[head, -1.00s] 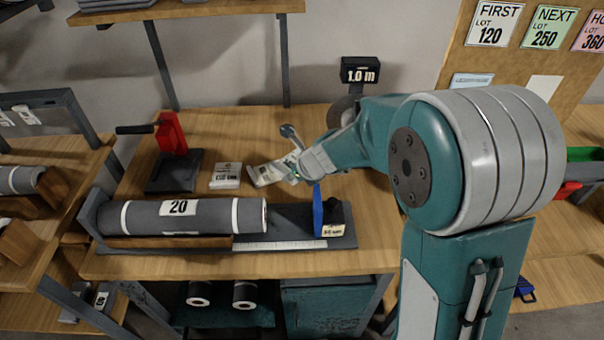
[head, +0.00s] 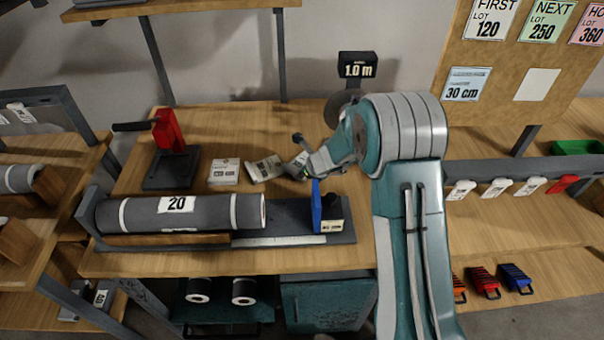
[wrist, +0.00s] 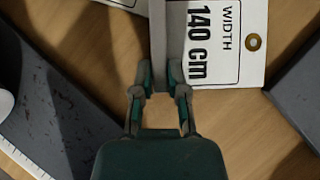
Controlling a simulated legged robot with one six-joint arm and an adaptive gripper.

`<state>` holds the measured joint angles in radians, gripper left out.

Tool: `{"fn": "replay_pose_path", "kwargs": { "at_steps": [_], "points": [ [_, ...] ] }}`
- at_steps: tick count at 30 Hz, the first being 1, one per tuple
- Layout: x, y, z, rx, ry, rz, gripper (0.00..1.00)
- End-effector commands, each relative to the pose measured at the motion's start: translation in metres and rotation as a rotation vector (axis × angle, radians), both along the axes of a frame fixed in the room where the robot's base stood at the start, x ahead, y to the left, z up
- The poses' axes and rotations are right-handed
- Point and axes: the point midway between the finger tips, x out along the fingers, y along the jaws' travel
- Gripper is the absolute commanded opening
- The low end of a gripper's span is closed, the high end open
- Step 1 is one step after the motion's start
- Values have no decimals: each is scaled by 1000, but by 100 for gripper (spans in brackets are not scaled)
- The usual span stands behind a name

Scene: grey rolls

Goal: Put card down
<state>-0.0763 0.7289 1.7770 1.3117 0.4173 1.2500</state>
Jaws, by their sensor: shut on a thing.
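My gripper (head: 304,166) is low over the wooden bench, right of two pale cards. In the wrist view its fingers (wrist: 162,76) are close together on a thin grey strip (wrist: 170,30), which looks like a card seen edge-on. Beneath and to the right of the strip, a white card reading "WIDTH 140 cm" (wrist: 215,40) with a brass eyelet lies on the wood. In the head view a pale card (head: 264,168) lies tilted just left of my gripper. Another white card (head: 224,171) lies further left. Their print is too small to read there.
A grey roll marked 20 (head: 180,212) lies on a cradle in front. A blue stop (head: 316,206) stands near my gripper. A red-handled press (head: 170,150) stands left, a "1.0 m" display (head: 358,66) behind. Bare bench (head: 235,125) shows behind the cards.

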Motion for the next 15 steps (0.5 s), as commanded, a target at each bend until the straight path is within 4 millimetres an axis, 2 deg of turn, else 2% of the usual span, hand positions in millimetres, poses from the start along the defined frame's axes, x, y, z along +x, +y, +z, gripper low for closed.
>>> {"fn": "replay_pose_path", "kwargs": {
  "at_steps": [15],
  "points": [
    [0,-3,-7,3,-1,0,0]
  ]
}}
